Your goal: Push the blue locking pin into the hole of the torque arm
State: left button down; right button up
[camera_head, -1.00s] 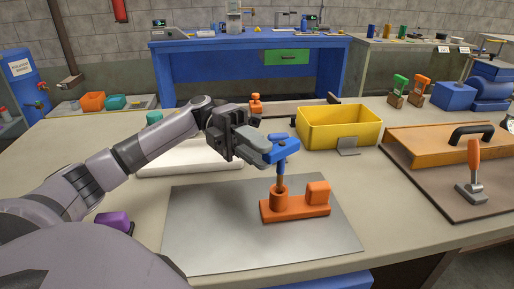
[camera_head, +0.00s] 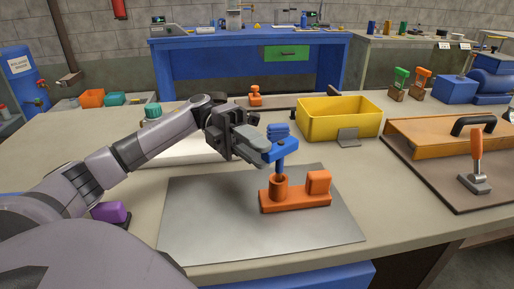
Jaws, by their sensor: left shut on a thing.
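The blue locking pin (camera_head: 281,151) stands roughly upright above the orange part that looks like the torque arm (camera_head: 295,201). The pin has a ridged blue head and a blue shaft. The orange part lies on a grey metal sheet and has an upright tube with an open hole (camera_head: 279,187) at its left end and a block at its right end. My left gripper (camera_head: 262,150) is shut on the pin from the left side. The pin's lower end is at the tube's mouth; I cannot tell whether it is inside. My right gripper is not in view.
A yellow bin (camera_head: 339,120) stands behind the orange part, with a small grey bracket at its front. An orange case and an orange-handled clamp (camera_head: 475,165) are at right. A purple object (camera_head: 110,212) lies at left. The grey sheet (camera_head: 220,225) is bare in front.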

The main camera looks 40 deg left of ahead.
pick_arm(q)
jog(key=shift+s+d+f+b, duration=0.15)
jog(key=shift+f+b, duration=0.1)
jog(key=shift+f, duration=0.2)
jog(key=shift+w+d+f+b, duration=0.1)
jog(key=shift+d+f+b, duration=0.1)
jog(key=shift+f, duration=0.25)
jog(key=shift+s, duration=0.1)
jog(key=shift+a+r+p, duration=0.2)
jog(key=shift+r+p, duration=0.65)
jog(key=shift+r, duration=0.35)
jog(key=shift+a+r+p, duration=0.15)
jog(key=shift+r+p, duration=0.7)
jog(key=shift+r, duration=0.35)
jog(key=shift+d, duration=0.1)
jog(key=shift+f+b, duration=0.2)
jog(key=shift+b, duration=0.1)
jog(key=shift+f+b, duration=0.95)
jog(key=shift+f, duration=0.3)
